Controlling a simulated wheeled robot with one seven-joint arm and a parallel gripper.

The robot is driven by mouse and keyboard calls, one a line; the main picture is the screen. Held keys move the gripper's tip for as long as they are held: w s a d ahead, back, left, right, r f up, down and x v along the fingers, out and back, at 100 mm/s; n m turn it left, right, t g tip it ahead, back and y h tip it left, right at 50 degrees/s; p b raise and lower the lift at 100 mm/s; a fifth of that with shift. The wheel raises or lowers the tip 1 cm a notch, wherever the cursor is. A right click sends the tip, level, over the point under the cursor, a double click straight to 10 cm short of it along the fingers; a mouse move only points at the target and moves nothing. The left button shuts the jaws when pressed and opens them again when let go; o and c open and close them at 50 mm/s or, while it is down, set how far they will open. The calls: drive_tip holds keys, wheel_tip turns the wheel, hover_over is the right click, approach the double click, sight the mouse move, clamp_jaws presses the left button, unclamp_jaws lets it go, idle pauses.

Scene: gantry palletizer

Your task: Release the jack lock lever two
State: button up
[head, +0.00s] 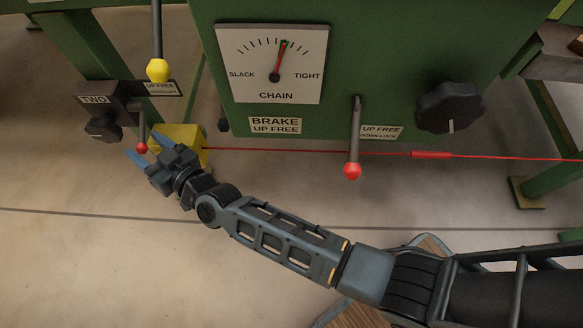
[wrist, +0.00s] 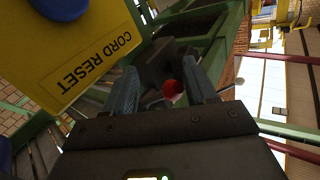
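The jack lock lever two (head: 142,131) is a short dark lever with a red ball knob, on the box (head: 118,100) marked TWO. It hangs down, and the plate (head: 162,88) beside it reads UP FREE, with a smaller line that looks like DOWN LOCK. My gripper (head: 142,147) is open at the knob. In the wrist view the red knob (wrist: 173,91) shows between the two fingers of my gripper (wrist: 163,84), with visible gaps at both sides. I cannot tell how deep the knob sits between the fingers.
A yellow CORD RESET box (wrist: 85,45) is close by my gripper, with a red cord (head: 300,151) running right. A brake lever (head: 355,130) with a red knob hangs down from the green panel (head: 365,60). A yellow-knobbed rod (head: 157,68) hangs above box TWO.

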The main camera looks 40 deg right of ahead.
drive_tip(key=s+d+h+p, duration=0.1)
drive_tip(key=s+d, duration=0.8)
drive_tip(key=s, duration=0.3)
drive_tip(key=s+d+r+h+p, duration=0.1)
drive_tip(key=s+d, duration=0.9)
drive_tip(key=s, duration=0.1)
drive_tip(key=shift+s+g+p, duration=0.3)
drive_tip(key=shift+s, duration=0.05)
drive_tip(key=shift+d, duration=0.1)
drive_tip(key=shift+c, duration=0.2)
